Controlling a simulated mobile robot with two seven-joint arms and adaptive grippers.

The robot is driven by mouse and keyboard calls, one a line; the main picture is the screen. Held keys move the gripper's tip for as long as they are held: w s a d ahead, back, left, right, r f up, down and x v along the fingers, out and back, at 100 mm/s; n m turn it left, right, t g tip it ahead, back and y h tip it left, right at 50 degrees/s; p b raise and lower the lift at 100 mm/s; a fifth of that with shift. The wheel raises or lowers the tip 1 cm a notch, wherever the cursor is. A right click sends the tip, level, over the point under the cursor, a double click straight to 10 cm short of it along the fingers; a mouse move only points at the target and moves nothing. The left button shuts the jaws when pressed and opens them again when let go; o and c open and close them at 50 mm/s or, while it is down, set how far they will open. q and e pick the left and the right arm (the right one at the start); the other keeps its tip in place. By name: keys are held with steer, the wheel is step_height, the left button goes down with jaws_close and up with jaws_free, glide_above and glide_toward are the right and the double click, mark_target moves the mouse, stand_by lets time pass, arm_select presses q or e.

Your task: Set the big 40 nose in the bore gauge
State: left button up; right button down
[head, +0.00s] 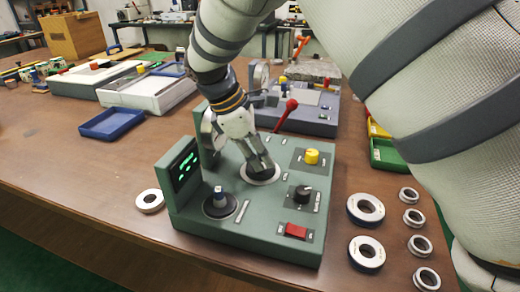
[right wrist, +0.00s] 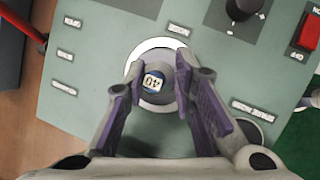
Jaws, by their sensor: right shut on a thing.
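The bore gauge (head: 262,226) is a green bench unit with a lit display, a red lever, knobs and a red button. My right gripper (head: 260,166) points down over a pale round seat on its top. In the right wrist view the fingers (right wrist: 160,78) are shut on the big 40 nose (right wrist: 154,83), a dark round piece whose cap reads 40. The nose is upright inside the pale ring of the seat (right wrist: 150,47). How deep it sits I cannot tell. My left gripper is out of view.
Several steel rings lie right of the gauge, including a large one (head: 366,209); one ring (head: 150,201) lies at its left. The red lever (head: 286,113) rises behind my gripper. A blue tray (head: 113,122) sits farther left. The front left table is clear.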

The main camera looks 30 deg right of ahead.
steer(key=shift+f, duration=0.5)
steer(key=c, duration=1.2)
jaws_free()
steer(key=shift+c, duration=0.2)
steer(key=shift+f, duration=0.1)
steer(key=s+v, duration=0.1)
steer(key=v, duration=1.1)
steer(key=shift+w, duration=0.45)
